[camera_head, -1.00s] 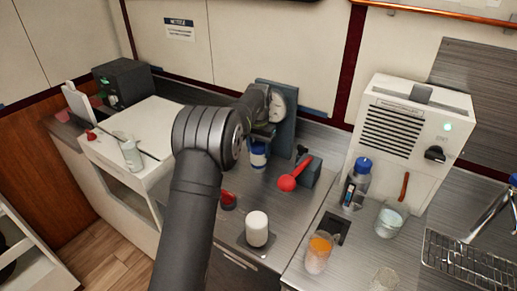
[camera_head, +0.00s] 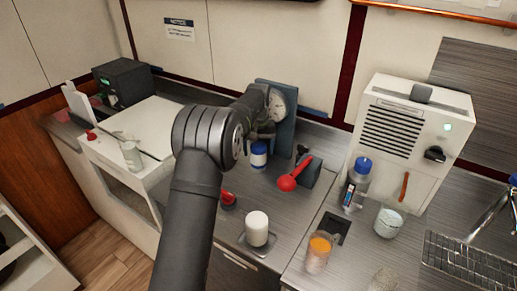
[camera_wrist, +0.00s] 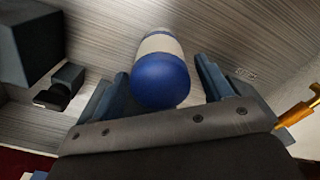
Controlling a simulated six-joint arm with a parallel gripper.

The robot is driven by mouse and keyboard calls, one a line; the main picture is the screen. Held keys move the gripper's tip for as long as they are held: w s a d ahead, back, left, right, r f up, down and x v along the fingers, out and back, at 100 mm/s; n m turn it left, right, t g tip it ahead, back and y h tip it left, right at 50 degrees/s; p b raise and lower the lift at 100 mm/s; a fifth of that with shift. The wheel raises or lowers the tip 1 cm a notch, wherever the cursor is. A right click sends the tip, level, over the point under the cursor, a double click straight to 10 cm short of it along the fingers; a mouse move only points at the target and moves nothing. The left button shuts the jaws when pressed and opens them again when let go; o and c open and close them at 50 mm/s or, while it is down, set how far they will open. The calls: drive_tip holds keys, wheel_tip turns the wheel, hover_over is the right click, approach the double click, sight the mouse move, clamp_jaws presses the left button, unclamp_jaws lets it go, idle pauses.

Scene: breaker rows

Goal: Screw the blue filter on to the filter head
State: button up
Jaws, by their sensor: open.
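The blue filter (camera_head: 258,155), with a white band around its blue body, is below my gripper in the head view. In the wrist view the filter (camera_wrist: 160,80) lies between the two open fingers of my gripper (camera_wrist: 162,88), with a gap on each side. A blue-grey upright panel (camera_head: 288,125) with a round dial (camera_head: 277,104) stands behind my wrist. I cannot make out the filter head itself; my arm covers part of that area. Whether the filter hangs or stands free cannot be told.
A red-handled tool (camera_head: 290,182) by a dark block (camera_head: 309,170) stands right of the filter. A white cylinder (camera_head: 257,228) and a red object (camera_head: 228,200) are nearer. A blue-capped bottle (camera_head: 357,184) and orange-filled jar (camera_head: 318,250) are farther right.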

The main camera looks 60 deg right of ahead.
drive_tip(key=n, duration=1.1)
drive_tip(key=shift+n, duration=0.3)
drive_tip(key=c, duration=0.8)
drive_tip(key=m, duration=0.5)
drive_tip(key=shift+c, duration=0.2)
drive_tip(key=m, duration=1.2)
